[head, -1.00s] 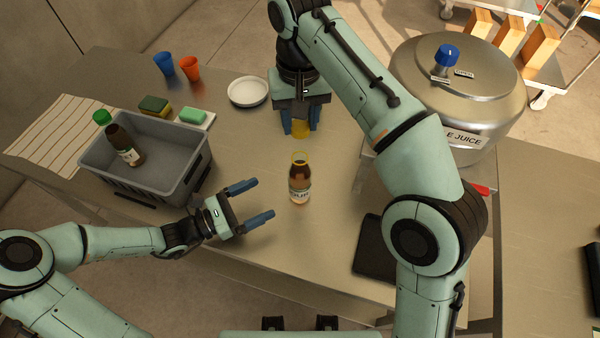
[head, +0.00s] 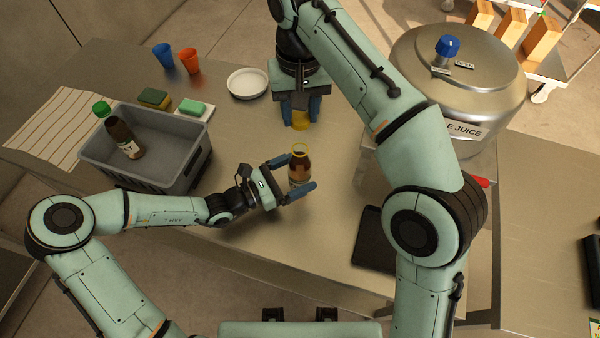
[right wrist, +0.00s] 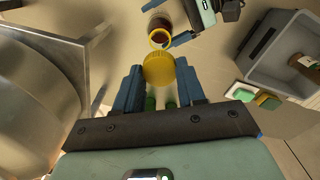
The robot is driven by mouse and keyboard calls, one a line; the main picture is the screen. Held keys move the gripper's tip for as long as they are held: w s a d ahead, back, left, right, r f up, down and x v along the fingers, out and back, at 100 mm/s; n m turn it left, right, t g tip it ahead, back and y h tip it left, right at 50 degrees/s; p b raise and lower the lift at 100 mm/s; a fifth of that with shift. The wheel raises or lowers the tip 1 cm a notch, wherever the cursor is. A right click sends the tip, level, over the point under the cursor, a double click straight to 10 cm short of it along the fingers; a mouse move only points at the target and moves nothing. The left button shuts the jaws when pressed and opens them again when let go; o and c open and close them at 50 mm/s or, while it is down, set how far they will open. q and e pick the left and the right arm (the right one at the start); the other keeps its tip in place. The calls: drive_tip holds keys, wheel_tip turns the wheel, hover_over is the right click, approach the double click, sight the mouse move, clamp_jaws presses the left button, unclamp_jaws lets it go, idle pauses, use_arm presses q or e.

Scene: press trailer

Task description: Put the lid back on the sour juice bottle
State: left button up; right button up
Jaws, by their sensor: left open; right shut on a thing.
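The open brown juice bottle (head: 299,167) with a yellow neck ring stands upright on the table. My left gripper (head: 296,177) is open, with one finger on each side of the bottle. Whether the fingers touch it I cannot tell. My right gripper (head: 300,112) is shut on the yellow lid (head: 300,122), behind the bottle in the head view. In the right wrist view the lid (right wrist: 159,68) sits between the fingertips, and the bottle's open mouth (right wrist: 160,38) shows just beyond it. The bottle's label is partly hidden by my left gripper.
A grey crate (head: 180,182) on the left holds a brown bottle with a green cap (head: 123,138). Sponges (head: 155,98), a white plate (head: 248,83) and two cups (head: 188,61) stand behind. A large metal juice vessel (head: 455,85) stands right; a dark tablet (head: 374,240) lies front right.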

use_arm(q)
drive_tip(key=shift+w+d, duration=0.25)
drive_tip(key=shift+d, duration=0.2)
drive_tip(key=c, duration=1.5)
use_arm(e)
hover_over(300, 144)
drive_tip(key=shift+f, duration=2.5)
drive_tip(key=shift+f, duration=0.9)
drive_tip(key=shift+f, duration=0.55)
